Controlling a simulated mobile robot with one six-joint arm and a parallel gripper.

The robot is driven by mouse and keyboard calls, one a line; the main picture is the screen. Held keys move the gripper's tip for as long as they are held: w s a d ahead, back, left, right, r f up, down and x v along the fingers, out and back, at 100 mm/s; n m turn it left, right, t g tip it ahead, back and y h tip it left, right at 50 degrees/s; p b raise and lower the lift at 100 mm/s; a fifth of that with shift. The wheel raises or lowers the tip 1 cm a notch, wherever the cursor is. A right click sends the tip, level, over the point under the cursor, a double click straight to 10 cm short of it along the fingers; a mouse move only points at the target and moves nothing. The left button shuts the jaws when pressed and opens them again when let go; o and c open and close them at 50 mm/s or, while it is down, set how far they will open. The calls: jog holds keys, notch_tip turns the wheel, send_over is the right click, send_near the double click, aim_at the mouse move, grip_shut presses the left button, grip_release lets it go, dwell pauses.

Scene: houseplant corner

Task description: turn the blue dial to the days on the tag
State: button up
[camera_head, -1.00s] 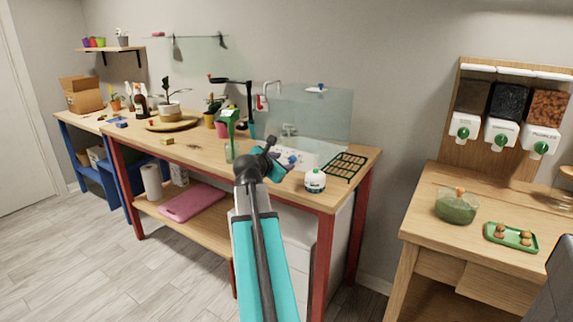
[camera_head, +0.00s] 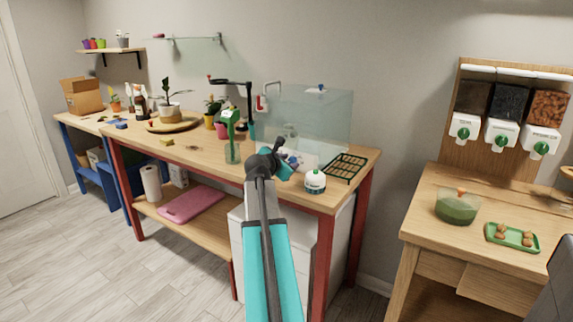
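My gripper (camera_head: 285,168) is over the front of the wooden workbench (camera_head: 190,152), seen from behind, and its wrist hides its fingers in part. I cannot tell whether it is open or shut. A small blue and purple patch (camera_head: 292,160) shows just beyond it, over a pale surface; I cannot tell whether this is the dial. Another small blue knob (camera_head: 321,88) is at the top of the clear glass panel or tank (camera_head: 320,115), well above my gripper. No days can be read on any tag.
A green tool (camera_head: 231,125) stands in a glass (camera_head: 232,154) to the left. A tap stands behind. The right table (camera_head: 430,185) holds a bowl and tray.

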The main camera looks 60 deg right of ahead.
jog(key=c, duration=0.7)
jog(key=shift+a+f, duration=0.1)
jog(key=shift+a, duration=0.35)
grip_shut()
jog(key=shift+d+r, duration=0.2)
jog(key=shift+d, duration=0.25)
jog(key=shift+s+f+m+t+h, duration=0.15)
jog(key=shift+m+t, duration=0.2)
jog(key=shift+m, duration=0.35)
jog(key=shift+s+m+t+h, duration=0.15)
jog(key=shift+m+t, duration=0.2)
jog(key=shift+m, duration=0.35)
jog(key=shift+d+m+t+h+b, duration=0.1)
jog(key=shift+m+t+h+b, duration=0.2)
jog(key=shift+m+t+b, duration=0.35)
jog(key=shift+w+m, duration=0.1)
jog(key=shift+m, duration=0.15)
